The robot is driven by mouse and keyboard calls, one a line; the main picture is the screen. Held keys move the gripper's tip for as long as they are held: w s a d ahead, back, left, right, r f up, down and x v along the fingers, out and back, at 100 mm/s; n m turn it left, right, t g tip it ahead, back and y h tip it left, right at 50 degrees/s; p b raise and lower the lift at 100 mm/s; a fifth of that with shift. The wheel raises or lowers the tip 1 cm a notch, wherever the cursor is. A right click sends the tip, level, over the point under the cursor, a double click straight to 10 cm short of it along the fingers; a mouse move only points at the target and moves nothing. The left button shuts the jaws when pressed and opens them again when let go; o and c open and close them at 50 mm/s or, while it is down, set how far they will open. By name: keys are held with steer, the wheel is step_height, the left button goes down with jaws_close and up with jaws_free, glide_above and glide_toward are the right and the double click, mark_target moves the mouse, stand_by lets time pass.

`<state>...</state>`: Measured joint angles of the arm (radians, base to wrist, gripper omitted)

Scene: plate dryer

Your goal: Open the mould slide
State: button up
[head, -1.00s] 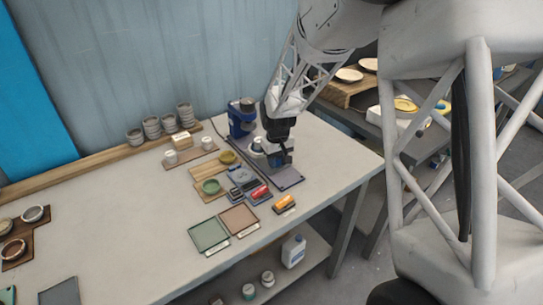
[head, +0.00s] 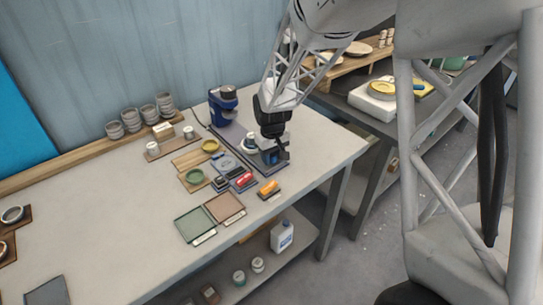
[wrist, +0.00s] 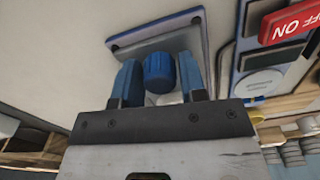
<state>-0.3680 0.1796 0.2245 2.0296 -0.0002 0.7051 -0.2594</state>
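A blue ribbed knob (wrist: 160,73) shows in the wrist view between the two blue fingers of my gripper (wrist: 163,78). The fingers stand apart, with a gap visible on the right of the knob and hardly any on the left. Beyond it lies a grey plate with a purple-blue rim (wrist: 155,40). In the head view my gripper (head: 273,156) points down over a small press-like unit (head: 252,143) on a dark base plate (head: 268,166). My gripper hides much of this unit, and I cannot tell which part is the mould slide.
A blue machine (head: 222,104) stands behind to the left. A red switch (head: 244,180) and an orange block (head: 269,188) sit in front. A green tray (head: 194,224) and a brown tray (head: 224,207) lie nearer.

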steer(key=shift+o, duration=1.3)
steer(key=shift+r, duration=3.9)
steer(key=shift+s+d+r, duration=0.15)
steer(key=shift+d, duration=0.05)
steer(key=s+d+r+m, duration=0.2)
steer(key=s+d+r, duration=0.5)
steer(key=d, duration=0.1)
steer(key=s+d+r+m+t, duration=0.1)
steer(key=s+d+r, duration=0.1)
steer(key=s+d, duration=0.3)
steer(key=s+d+r+m, duration=0.2)
steer(key=s+d, duration=0.4)
steer(key=s, duration=0.7)
steer(key=s+d+r+m+t, duration=0.1)
steer(key=s+d+r+m, duration=0.1)
steer(key=s+d, duration=0.3)
steer(key=s, duration=0.3)
steer(key=shift+s+d+t, duration=0.25)
steer(key=shift+s+t, duration=0.05)
steer(key=shift+s, duration=0.1)
